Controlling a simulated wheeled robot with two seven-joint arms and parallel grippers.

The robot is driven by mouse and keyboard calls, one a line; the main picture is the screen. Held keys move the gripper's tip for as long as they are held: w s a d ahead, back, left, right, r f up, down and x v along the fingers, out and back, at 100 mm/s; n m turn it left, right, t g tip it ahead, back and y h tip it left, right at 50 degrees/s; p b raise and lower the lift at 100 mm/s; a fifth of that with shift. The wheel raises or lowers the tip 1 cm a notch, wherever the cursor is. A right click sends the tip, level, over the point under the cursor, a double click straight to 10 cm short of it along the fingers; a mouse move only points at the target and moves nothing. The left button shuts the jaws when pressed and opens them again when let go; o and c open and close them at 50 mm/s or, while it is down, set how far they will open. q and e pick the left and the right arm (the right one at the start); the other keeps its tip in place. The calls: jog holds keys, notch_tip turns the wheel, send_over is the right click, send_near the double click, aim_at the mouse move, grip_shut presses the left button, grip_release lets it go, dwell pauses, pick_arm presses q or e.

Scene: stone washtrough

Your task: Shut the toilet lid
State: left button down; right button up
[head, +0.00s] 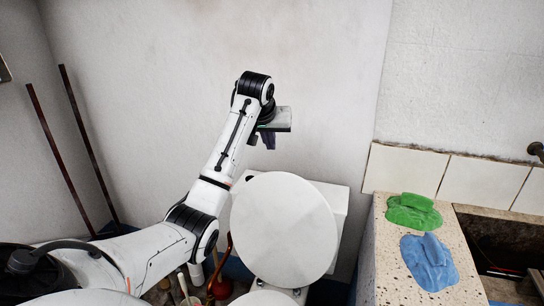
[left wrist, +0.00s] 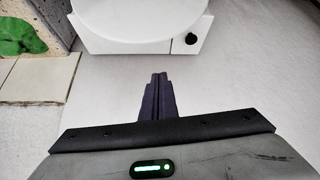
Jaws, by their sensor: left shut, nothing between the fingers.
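The toilet lid (head: 284,228) is a white round disc. It stands raised in front of the white cistern (head: 335,203), above the toilet bowl, of which only a part shows at the bottom edge. My left gripper (head: 268,140) is shut and empty, above and behind the lid near the back wall, apart from the lid. In the left wrist view my closed dark fingers (left wrist: 158,82) point toward the cistern (left wrist: 130,46) with its black knob. The lid (left wrist: 140,14) shows at the top of that view, partly cut off. My right gripper is not in view.
A speckled stone washtrough (head: 386,262) stands at the right, with a green cloth (head: 413,211) and a blue cloth (head: 429,262) on its ledge. Two dark poles (head: 60,160) lean in the left corner. Brushes and a red plunger (head: 220,285) stand left of the toilet.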

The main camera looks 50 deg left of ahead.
pick_arm(q)
jog(key=x, duration=1)
jog(key=shift+s+d+f+p, duration=0.2)
jog(key=shift+s+d+p, duration=0.2)
jog(key=shift+s+d, duration=0.35)
jog(key=shift+s+d+f+p, duration=0.15)
jog(key=shift+s+d+p, duration=0.35)
jog(key=shift+s, duration=0.4)
jog(key=shift+d, duration=0.1)
